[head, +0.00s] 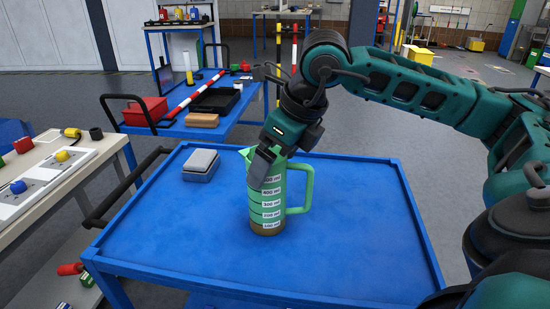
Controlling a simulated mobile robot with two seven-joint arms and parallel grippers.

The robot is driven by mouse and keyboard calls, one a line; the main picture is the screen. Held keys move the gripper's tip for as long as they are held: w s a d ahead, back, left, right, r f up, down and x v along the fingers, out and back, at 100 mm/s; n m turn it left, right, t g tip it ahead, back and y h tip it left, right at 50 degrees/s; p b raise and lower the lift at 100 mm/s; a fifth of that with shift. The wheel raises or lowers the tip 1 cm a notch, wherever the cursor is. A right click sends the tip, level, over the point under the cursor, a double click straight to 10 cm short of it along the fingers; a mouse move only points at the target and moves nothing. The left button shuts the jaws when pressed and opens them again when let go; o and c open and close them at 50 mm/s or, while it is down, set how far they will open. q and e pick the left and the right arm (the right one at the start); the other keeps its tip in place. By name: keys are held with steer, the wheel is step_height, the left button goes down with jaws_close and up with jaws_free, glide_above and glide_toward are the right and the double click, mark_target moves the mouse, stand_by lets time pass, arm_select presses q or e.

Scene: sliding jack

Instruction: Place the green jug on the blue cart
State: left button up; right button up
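The green jug (267,203), with white measuring marks and a handle on its right side, is upright over the near blue cart (355,235). Its brownish base appears to rest on the cart top. My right gripper (264,167) comes down from above at the jug's upper part. One grey finger covers part of the jug's rim and front. The other finger is hidden, so I cannot tell whether the gripper is closed on the jug. My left gripper is out of view.
A grey box (200,167) sits at the cart's back left, beside the black handle (122,188). A workbench (50,165) stands at left. A second blue cart (225,127) behind holds a red box (145,111) and a black tray. The near cart's right side is clear.

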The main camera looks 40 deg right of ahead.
steer(key=p+v, duration=0.2)
steer(key=v, duration=0.9)
steer(key=shift+s+r, duration=0.2)
steer(key=shift+r, duration=0.1)
